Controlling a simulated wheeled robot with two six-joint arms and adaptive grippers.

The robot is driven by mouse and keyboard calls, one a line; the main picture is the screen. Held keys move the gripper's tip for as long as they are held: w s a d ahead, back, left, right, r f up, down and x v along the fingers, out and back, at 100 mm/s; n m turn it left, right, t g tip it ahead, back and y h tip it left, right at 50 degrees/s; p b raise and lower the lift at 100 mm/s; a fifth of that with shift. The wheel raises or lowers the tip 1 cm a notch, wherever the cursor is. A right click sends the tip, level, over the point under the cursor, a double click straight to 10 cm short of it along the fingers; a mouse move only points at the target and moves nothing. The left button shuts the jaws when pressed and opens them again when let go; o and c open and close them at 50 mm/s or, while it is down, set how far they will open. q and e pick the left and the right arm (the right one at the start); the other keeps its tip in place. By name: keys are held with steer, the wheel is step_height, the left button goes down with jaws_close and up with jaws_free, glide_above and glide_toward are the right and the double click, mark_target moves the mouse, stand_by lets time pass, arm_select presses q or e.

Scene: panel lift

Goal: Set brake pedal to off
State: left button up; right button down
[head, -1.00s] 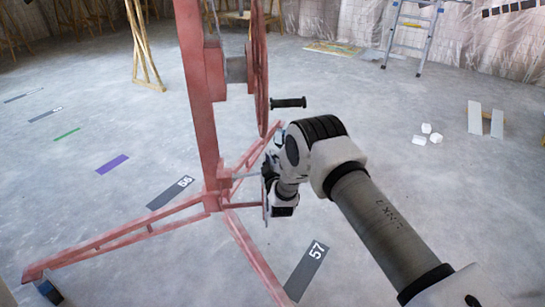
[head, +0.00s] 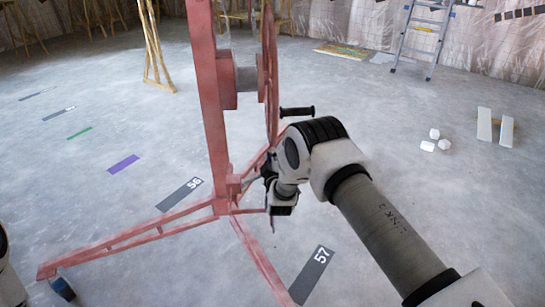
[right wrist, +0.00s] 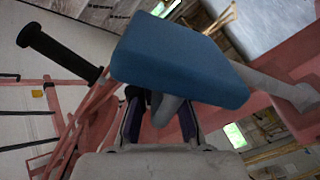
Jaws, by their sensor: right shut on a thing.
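The red lift stand (head: 212,120) stands on the floor in the head view. The brake pedal shows in the right wrist view as a blue pad (right wrist: 180,65) with a grey rod (right wrist: 275,88) running to the red frame. My right gripper (head: 268,181) is low beside the post in the head view, where the wrist hides most of the pedal. In the right wrist view my right gripper (right wrist: 162,112) is shut on the pedal's grey part, just behind the blue pad. My left gripper is out of view.
A red wheel (head: 270,70) with a black crank handle (head: 297,112) is just above my right wrist. The stand's legs spread over the floor.

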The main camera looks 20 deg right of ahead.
steer(key=c, duration=1.3)
jaws_free()
steer(key=shift+w+d+r, duration=0.1)
steer(key=shift+r, duration=0.25)
steer(key=shift+o, duration=0.3)
steer(key=shift+f, duration=0.1)
steer(key=shift+f, duration=0.1)
steer(key=v, duration=1.2)
